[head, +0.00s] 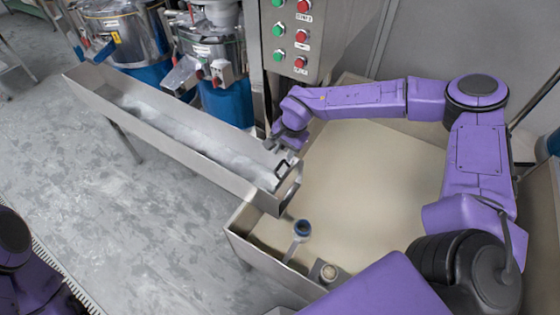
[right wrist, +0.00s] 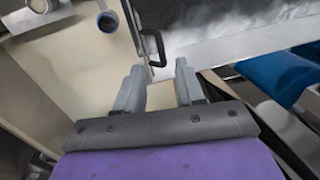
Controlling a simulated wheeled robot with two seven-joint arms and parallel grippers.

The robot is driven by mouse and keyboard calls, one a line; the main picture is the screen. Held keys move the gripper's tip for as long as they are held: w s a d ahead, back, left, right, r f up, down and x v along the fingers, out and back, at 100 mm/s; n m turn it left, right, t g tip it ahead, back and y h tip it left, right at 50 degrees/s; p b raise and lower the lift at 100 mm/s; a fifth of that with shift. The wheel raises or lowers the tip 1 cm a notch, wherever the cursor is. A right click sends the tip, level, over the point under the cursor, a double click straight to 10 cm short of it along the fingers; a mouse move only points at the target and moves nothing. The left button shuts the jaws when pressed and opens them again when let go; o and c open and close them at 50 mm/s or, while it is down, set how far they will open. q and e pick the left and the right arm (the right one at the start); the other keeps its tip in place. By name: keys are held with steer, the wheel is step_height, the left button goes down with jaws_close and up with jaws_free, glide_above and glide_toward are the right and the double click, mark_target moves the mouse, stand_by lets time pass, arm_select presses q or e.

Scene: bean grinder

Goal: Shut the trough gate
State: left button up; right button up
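The long metal trough (head: 185,140) runs diagonally across the head view and holds white powdery material. A dark gate handle (head: 283,169) stands at its lower right end; I cannot tell how far the gate is open. My right gripper (head: 287,141) is just beyond this end of the trough. In the right wrist view, the handle (right wrist: 153,46) is ahead of the two grey fingertips of my right gripper (right wrist: 158,72). The fingers are apart with nothing visible between them, and the handle appears clear of them. My left gripper is out of view.
A large bin (head: 350,180) with beige contents lies below and right of the trough end. A control panel (head: 298,35) with green and red buttons and metal machines (head: 215,55) stand behind the trough.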

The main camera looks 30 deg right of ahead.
mark_target(279, 167)
steer(key=x, duration=0.7)
steer(key=shift+f+p, duration=0.15)
steer(key=shift+p, duration=0.25)
